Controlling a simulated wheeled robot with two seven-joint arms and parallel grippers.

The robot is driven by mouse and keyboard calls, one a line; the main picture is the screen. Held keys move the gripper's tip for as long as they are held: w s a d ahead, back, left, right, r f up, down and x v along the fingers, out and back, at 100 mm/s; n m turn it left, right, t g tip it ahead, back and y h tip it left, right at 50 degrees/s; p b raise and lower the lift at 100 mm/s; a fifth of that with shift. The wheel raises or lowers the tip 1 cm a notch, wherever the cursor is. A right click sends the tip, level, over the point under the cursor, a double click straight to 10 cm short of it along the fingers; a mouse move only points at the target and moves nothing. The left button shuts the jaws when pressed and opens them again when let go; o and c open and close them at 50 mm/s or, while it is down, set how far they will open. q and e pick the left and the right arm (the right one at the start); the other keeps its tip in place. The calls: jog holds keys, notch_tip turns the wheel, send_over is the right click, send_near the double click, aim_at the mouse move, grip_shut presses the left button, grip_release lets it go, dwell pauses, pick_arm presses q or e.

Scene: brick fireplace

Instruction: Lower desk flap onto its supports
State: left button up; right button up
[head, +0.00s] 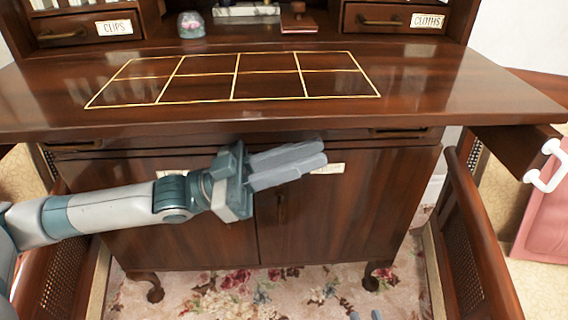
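The desk flap (430,85) is a dark glossy wood panel with a gold-lined grid. It looks about level and spans the view in front of the drawers. On the right, a dark wood bar (508,147), apparently a support, sticks out below the flap; whether they touch is unclear. A left support is not clearly visible. My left gripper (290,165) is below the flap's front edge, before the cabinet doors, its two fingers together with nothing seen between them.
Drawers labelled CLIPS (75,32) and CLOTHS (385,20) sit behind the flap, with a small glass jar (190,24) between them. A white handle (545,165) is by the right bar. Chairs (478,235) flank the cabinet; a floral rug (235,300) lies below.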

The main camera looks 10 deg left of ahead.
pick_arm(q)
jog(key=shift+v, duration=1.6)
pick_arm(e)
jog(key=shift+r+t, duration=0.3)
jog(key=shift+r, duration=0.15)
jog(key=shift+a+f, duration=0.1)
